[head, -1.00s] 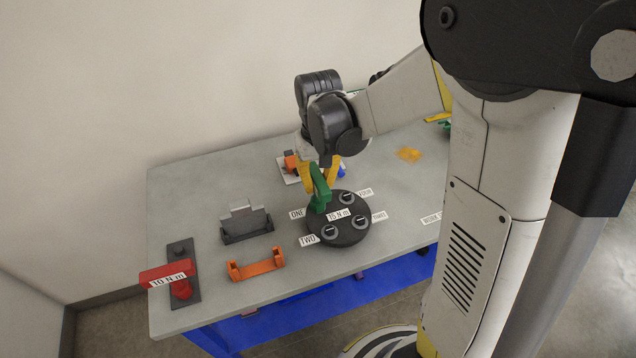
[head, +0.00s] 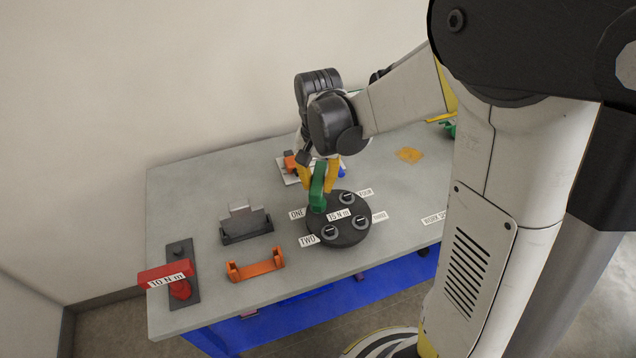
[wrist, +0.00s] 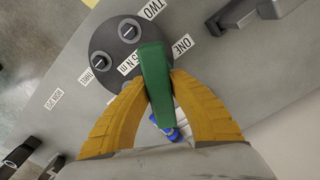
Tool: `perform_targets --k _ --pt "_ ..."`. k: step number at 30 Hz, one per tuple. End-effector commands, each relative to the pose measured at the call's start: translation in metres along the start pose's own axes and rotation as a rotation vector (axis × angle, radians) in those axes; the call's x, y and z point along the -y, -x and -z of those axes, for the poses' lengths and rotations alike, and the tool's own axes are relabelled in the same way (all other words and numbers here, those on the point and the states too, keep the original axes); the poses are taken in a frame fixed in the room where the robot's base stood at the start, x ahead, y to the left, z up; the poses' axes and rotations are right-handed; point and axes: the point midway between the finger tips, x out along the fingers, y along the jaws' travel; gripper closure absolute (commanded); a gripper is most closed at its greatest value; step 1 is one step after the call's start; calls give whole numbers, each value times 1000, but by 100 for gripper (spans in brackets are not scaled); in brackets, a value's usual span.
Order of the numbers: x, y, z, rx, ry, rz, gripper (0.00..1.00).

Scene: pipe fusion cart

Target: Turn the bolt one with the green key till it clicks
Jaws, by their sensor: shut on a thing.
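My gripper (head: 321,182) is shut on the green key (head: 317,200) with its yellow fingers. In the wrist view the fingers close on both sides of the green key (wrist: 156,75). The key's lower end is over the round black flange (head: 350,238), beside the label ONE (head: 297,214). Bolt one is hidden under the key, so I cannot see how the key sits on it. The other bolts show uncovered on the flange, including the one by the label TWO (head: 329,232). A "15 N m" label (head: 340,215) lies on the flange.
An empty orange cradle (head: 256,265) and a grey holder (head: 245,222) lie left of the flange. An orange patch (head: 409,155) is at the right. The table's front edge is close to the flange.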

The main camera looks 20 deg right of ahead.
Motion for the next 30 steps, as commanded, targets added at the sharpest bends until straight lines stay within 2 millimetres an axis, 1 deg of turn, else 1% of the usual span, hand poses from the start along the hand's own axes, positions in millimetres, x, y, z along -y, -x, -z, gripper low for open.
perform_targets --k 7,12,15,22,26,30 --pt "0 0 0 0 -17 0 100" --pt "0 0 0 -1 -201 0 100" --pt "0 0 0 -1 -256 0 100" --pt "0 0 0 -1 -261 0 100" --pt "0 0 0 -1 -341 0 100" --pt "0 0 0 -1 -254 0 100"
